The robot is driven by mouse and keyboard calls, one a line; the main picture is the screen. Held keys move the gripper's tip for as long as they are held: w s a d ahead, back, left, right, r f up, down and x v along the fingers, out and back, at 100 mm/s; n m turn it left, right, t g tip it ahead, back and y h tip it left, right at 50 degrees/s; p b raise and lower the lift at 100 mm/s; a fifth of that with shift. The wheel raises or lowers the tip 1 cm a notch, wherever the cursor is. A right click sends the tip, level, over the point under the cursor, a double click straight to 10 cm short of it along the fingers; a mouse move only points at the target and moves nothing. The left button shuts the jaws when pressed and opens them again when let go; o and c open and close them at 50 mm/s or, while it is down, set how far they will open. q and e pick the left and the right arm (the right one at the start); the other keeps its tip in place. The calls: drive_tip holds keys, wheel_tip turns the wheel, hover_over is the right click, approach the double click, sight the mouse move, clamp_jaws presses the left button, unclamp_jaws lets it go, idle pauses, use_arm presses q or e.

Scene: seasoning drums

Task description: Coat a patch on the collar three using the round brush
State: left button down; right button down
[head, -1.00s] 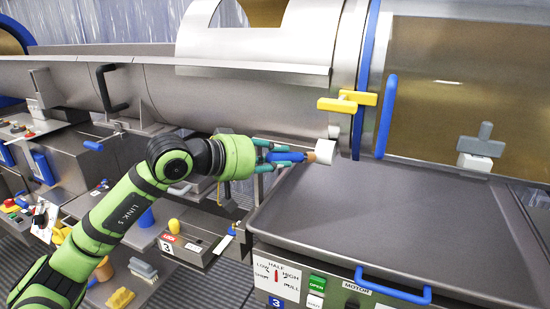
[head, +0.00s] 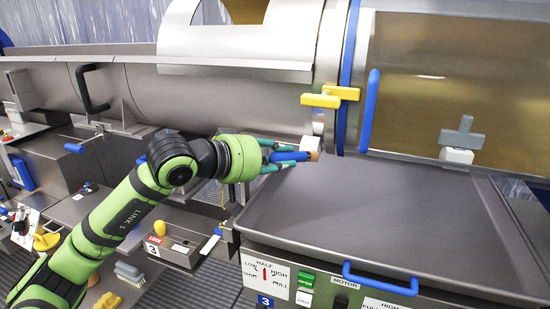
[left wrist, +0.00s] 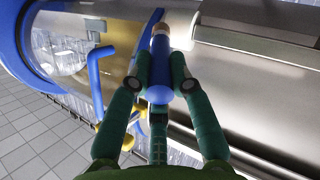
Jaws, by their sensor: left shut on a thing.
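My left gripper (head: 285,158) is shut on the blue handle of the round brush (head: 292,156), which also shows between the fingers in the left wrist view (left wrist: 159,95). A tan section sits at the brush's far end, and a small white block-like part (head: 311,146) shows just behind it in the head view. The steel collar (head: 327,60), beside a blue band, rises above the brush, with a yellow handle (head: 320,101) on it. I cannot tell whether the brush touches the collar. My right gripper is not in view.
A wide grey tray (head: 380,215) lies below and right of the gripper, with a blue handle (head: 380,282) in front. A blue bar (head: 369,110) stands on the drum (head: 450,80). A control box marked 3 (head: 175,247) is below my arm.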

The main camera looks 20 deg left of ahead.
use_arm(q)
drive_tip(key=shift+a+f, duration=0.1)
drive_tip(key=shift+f, duration=0.05)
drive_tip(key=shift+a+b, duration=0.45)
drive_tip(key=shift+a, duration=0.1)
drive_tip(key=a+b, duration=0.1)
drive_tip(key=a, duration=0.1)
drive_tip(key=shift+a, duration=0.4)
drive_tip(key=s+b, duration=0.4)
drive_tip(key=s, duration=0.2)
drive_tip(key=shift+a, duration=0.1)
